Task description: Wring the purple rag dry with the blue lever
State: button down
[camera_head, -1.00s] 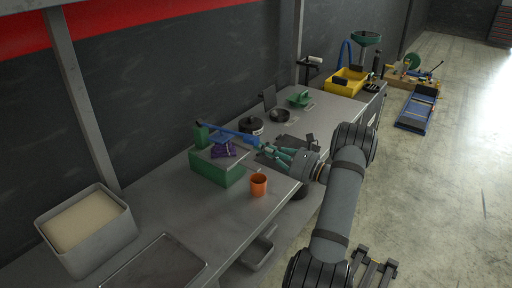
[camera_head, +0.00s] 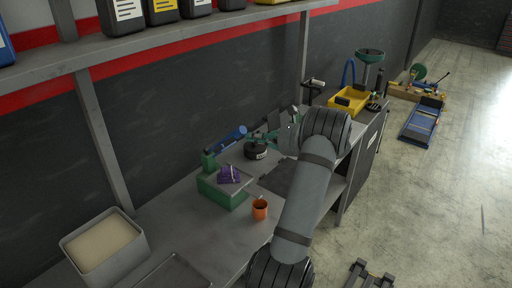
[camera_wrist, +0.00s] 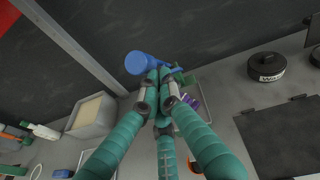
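The purple rag (camera_head: 230,174) lies bunched on top of the green wringer box (camera_head: 222,191). The blue lever (camera_head: 228,138) slants up to the right from its green post (camera_head: 208,161), its free end well above the rag. My gripper (camera_head: 256,138) is at the lever's free end, partly hidden by my arm. In the wrist view my gripper's green fingers (camera_wrist: 159,78) converge with tips close together, overlapping the blue lever (camera_wrist: 138,63); whether they clasp it or only touch it, I cannot tell. The rag (camera_wrist: 189,101) shows partly behind the right finger.
An orange cup (camera_head: 260,210) stands right of the box. A black round tin (camera_head: 256,150) is behind my gripper. A sand-coloured bin (camera_head: 103,246) stands at the left. A shelf (camera_head: 150,43) with bottles hangs above. A yellow tray (camera_head: 349,99) is farther right.

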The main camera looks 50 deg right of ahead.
jog(key=w+r, duration=0.1)
jog(key=r, duration=0.1)
jog(key=w+r, duration=0.2)
jog(key=shift+w+a+r+p, duration=0.15)
jog(key=shift+w+a+p, duration=0.1)
jog(key=shift+p, duration=0.15)
jog(key=d+r+b+v, duration=0.1)
jog(key=b+v, duration=0.4)
jog(key=v, duration=0.6)
jog(key=shift+r, duration=0.5)
jog(key=shift+w, duration=0.15)
